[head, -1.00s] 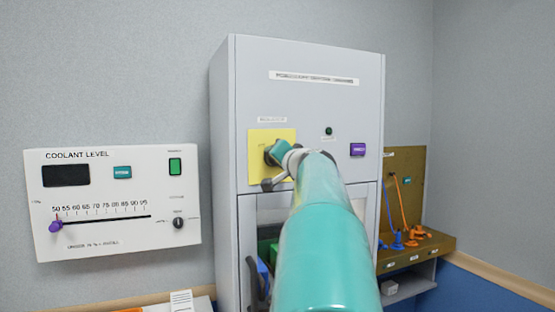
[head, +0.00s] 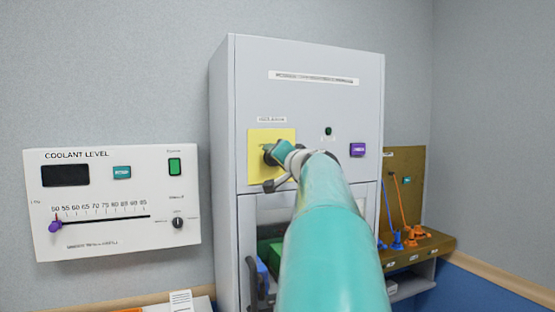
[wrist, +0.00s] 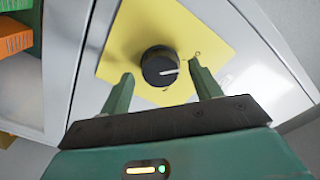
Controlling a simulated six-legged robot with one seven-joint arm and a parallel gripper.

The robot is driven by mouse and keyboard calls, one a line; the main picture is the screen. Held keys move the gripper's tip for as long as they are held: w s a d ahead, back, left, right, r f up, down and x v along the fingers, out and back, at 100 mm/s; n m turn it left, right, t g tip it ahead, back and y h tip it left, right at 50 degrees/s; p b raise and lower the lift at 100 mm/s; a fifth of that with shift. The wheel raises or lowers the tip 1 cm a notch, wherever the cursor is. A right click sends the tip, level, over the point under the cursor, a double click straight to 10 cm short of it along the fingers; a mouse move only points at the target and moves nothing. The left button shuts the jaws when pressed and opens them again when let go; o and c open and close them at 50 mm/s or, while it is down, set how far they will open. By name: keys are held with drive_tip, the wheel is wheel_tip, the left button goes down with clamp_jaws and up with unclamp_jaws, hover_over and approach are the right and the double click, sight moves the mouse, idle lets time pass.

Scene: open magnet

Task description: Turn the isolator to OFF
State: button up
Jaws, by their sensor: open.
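The isolator is a round black knob (wrist: 160,67) with a white pointer line, on a yellow plate (wrist: 120,62) in the wrist view. The pointer aims to the right in that view; small marks beside the plate are too blurred to read. In the head view the yellow plate (head: 286,137) is on the grey cabinet front, and my arm covers most of the knob. My gripper (wrist: 160,85) is open in the wrist view, one green finger on each side below the knob. The fingertips appear short of gripping it. The gripper also shows in the head view (head: 270,155), in front of the plate.
The grey cabinet (head: 300,60) has a purple button (head: 357,149) and a small dark green lamp (head: 328,131). A coolant level panel (head: 110,240) hangs at left. A brown board (head: 405,200) with cables stands at right. The cabinet has an open bay below.

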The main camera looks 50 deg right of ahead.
drive_tip(key=v, duration=1.2)
drive_tip(key=shift+s, duration=0.2)
